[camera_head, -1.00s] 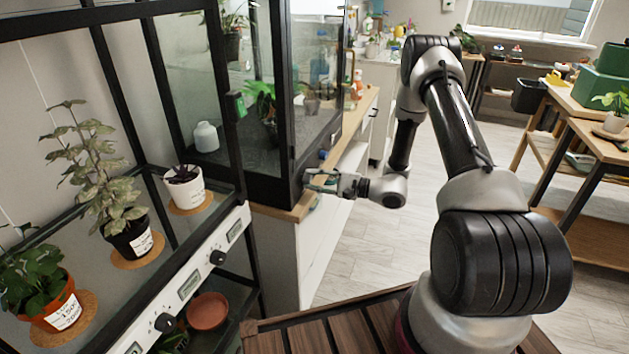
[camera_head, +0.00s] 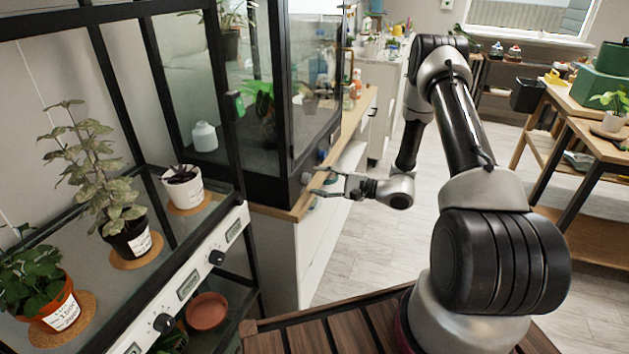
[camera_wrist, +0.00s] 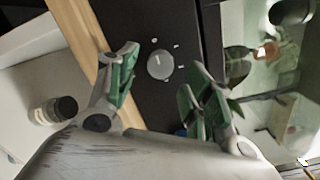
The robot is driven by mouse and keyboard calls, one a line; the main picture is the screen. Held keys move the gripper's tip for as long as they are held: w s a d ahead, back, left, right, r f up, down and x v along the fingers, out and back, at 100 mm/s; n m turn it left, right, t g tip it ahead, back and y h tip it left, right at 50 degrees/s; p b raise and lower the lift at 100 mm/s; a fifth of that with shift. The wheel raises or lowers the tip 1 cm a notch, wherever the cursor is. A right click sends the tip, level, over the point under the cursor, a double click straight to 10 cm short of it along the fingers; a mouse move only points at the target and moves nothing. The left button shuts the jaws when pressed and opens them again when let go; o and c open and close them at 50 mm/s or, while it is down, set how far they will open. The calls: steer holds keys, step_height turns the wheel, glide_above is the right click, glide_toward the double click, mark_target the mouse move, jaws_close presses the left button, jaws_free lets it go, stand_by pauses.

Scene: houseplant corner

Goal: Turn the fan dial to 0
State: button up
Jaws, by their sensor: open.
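The fan dial (camera_wrist: 160,64) is a round grey knob with a pointer line, on the black base panel of the glass cabinet. White tick marks surround it in the wrist view; their labels are too small to read. My gripper (camera_wrist: 158,80) is open, its green-padded fingers on either side of the dial in that view and apart from it. In the head view my gripper (camera_head: 322,182) is in front of the cabinet's lower right side. A small grey knob (camera_head: 306,178) shows on the cabinet base just left of the fingers.
The glass cabinet (camera_head: 285,165) stands on a wood-topped white counter (camera_head: 290,212). A plant shelf with black knobs (camera_head: 217,257) is at the left.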

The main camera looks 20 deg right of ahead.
steer(key=v, duration=0.9)
steer(key=shift+s+d, duration=0.25)
steer(key=s+a+f+m+g, duration=0.1)
steer(key=s+a+f+g, duration=0.15)
steer(key=s+g, duration=0.45)
steer(key=s+d+r+n+g+h, duration=0.2)
steer(key=s+r, duration=0.1)
steer(key=s, duration=0.3)
steer(key=s+d+r+n+g+h, duration=0.1)
steer(key=s+r+n+g+h, duration=0.15)
steer(key=s, duration=0.25)
steer(key=s+d+r+n+h, duration=0.3)
steer(key=s+r+h, duration=0.1)
steer(key=r, duration=0.3)
steer(key=s+d+r+n+h, duration=0.25)
steer(key=r+h, duration=0.25)
steer(key=r, duration=0.3)
steer(key=s+a+r+n+t+h, duration=0.1)
steer(key=r+t, duration=0.5)
steer(key=r, duration=0.6)
steer(key=s+n+h, duration=0.1)
steer(key=s+n, duration=0.1)
steer(key=shift+s+a+n+t, duration=0.15)
steer(key=shift+s+n+t, duration=0.2)
steer(key=shift+n, duration=0.05)
